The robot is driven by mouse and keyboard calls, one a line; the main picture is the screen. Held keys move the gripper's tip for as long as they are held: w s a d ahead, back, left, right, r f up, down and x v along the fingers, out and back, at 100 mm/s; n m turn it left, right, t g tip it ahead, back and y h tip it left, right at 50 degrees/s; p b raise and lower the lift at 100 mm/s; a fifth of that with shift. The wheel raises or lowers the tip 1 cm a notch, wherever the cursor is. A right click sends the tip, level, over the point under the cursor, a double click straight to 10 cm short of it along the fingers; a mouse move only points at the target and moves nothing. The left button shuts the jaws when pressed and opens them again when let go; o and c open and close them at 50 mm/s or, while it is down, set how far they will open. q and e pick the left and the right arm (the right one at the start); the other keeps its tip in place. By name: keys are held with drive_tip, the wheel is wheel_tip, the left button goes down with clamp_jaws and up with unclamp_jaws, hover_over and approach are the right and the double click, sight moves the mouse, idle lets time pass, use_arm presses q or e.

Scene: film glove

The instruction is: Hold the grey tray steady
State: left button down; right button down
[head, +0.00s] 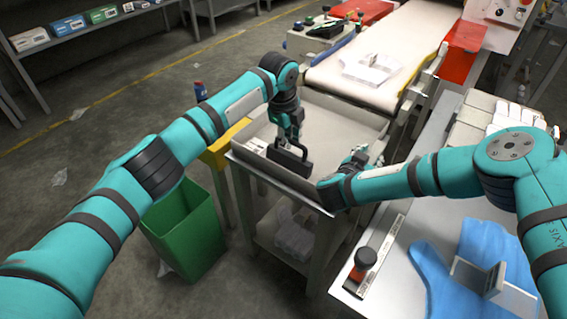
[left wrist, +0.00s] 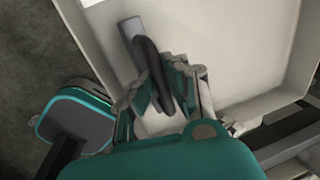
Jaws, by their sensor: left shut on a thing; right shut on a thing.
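The grey tray (head: 338,118) is a wide shallow bin on a stand at the near end of the conveyor. Its pale floor and wall also show in the left wrist view (left wrist: 245,70). My left gripper (head: 291,146) is shut on a black handle (head: 293,160) with a flat dark plate, at the tray's near left side. The left wrist view shows the curved handle (left wrist: 150,68) between the fingers; I cannot tell whether it is fixed to the tray. My right gripper (head: 358,158) is at the tray's right side, apparently shut on its rim; the contact is partly hidden.
A conveyor (head: 385,50) carries clear packaging behind the tray. A green bin (head: 185,235) stands on the floor at left. A metal table (head: 395,285) at right holds a blue glove shape (head: 485,245) and a red-black knob (head: 365,258). A shelf with boxes is far left.

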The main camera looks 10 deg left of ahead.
sight(285, 154)
use_arm(q)
drive_tip(key=shift+w+d+r, duration=0.15)
drive_tip(key=shift+w+d, duration=0.1)
drive_tip(key=shift+w, duration=0.15)
use_arm(e)
drive_tip(key=shift+f, duration=0.1)
idle(0.5)
idle(0.4)
use_arm(q)
drive_tip(key=c, duration=1.3)
unclamp_jaws()
drive_tip(key=shift+c, duration=0.2)
use_arm(e)
drive_tip(key=shift+s, duration=0.1)
use_arm(q)
wheel_tip(285, 154, up, 12)
drive_tip(key=s+a, duration=0.1)
drive_tip(key=s, duration=0.1)
drive_tip(key=shift+a+f, duration=0.15)
drive_tip(key=shift+f, duration=0.05)
use_arm(e)
drive_tip(key=c, duration=0.8)
unclamp_jaws()
